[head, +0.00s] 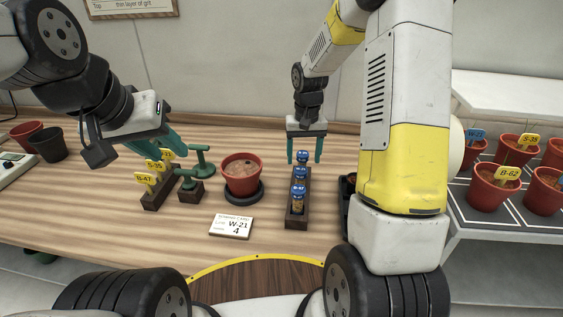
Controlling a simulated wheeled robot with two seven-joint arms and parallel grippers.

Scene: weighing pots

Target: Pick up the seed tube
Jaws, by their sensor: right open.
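Several seed tubes with blue caps (299,189) stand upright in a narrow dark wooden rack (297,219) right of the middle of the table. One cap label reads B-47. My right gripper (305,158) is open at the far end of the rack. Its teal fingers point down on either side of the farthest tube (302,156), and I cannot tell whether they touch it. My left gripper (163,147) is at the left, above the far side of the yellow tags. Its teal fingers look apart, with nothing visible between them.
Yellow tags (144,179) stand in a wooden block beside green stamp-like tools (191,183). A red pot (242,175) of soil sits on a dark round base. Tagged pots (494,187) fill the right shelf. My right arm hides part of the table.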

